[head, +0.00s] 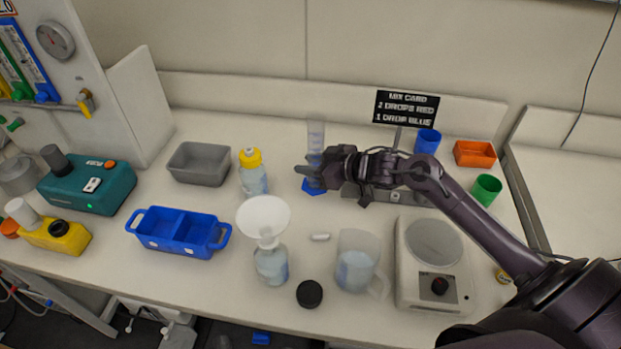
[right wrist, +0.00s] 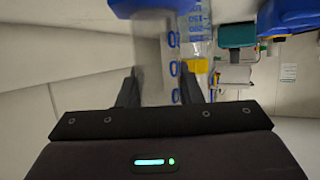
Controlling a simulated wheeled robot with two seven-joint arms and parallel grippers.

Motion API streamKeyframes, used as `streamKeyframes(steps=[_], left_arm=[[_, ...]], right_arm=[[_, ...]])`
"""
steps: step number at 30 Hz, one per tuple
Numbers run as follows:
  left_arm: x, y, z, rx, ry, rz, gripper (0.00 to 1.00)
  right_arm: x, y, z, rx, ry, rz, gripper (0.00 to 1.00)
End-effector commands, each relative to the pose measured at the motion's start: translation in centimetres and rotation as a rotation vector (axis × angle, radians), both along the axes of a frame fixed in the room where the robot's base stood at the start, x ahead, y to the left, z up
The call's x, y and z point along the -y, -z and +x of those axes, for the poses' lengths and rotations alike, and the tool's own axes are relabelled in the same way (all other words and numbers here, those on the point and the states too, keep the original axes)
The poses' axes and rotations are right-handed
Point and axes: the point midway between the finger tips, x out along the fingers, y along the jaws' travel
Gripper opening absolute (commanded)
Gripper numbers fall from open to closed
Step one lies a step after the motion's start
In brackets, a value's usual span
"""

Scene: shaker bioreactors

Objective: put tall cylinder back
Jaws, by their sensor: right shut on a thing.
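The tall cylinder (head: 316,135) is clear with blue graduation marks and a blue base (head: 313,187). It stands upright at the back middle of the bench. My right gripper (head: 314,171) is shut on its lower part, above the base. I cannot tell whether the base touches the bench. In the right wrist view the cylinder (right wrist: 152,60) is between the two fingers of the gripper (right wrist: 160,88), with its blue base (right wrist: 150,8) at the top edge. My left gripper is not in view.
A yellow-capped bottle (head: 252,175) stands left of the cylinder. A grey metal stand base (head: 385,193) lies right of it, partly behind my arm. In front are a funnel bottle (head: 270,266), a beaker (head: 356,265) and a scale (head: 432,270). A blue tray (head: 165,245) is at left.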

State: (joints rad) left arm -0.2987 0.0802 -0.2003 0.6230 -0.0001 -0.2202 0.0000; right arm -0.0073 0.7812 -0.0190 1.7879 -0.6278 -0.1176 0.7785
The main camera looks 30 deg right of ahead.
Motion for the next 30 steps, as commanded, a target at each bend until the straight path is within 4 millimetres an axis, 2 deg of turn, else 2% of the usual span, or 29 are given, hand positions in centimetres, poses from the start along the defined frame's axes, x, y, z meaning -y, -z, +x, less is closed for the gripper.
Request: streamKeyframes(steps=[5,13,26,27,30], left_arm=[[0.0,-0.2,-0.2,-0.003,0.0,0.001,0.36],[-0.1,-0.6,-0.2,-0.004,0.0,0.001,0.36],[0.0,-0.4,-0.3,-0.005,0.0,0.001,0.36],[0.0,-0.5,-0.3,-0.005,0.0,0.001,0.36],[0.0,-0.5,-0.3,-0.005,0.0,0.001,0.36]], right_arm=[[0.0,1.6,0.0,0.0,0.0,0.001,0.06],[0.0,5.2,0.0,0.0,0.0,0.001,0.06],[0.0,6.0,0.0,0.001,0.0,0.001,0.06],[0.0,6.0,0.0,0.001,0.0,0.001,0.35],[0.0,6.0,0.0,0.0,0.0,0.0,0.48]])
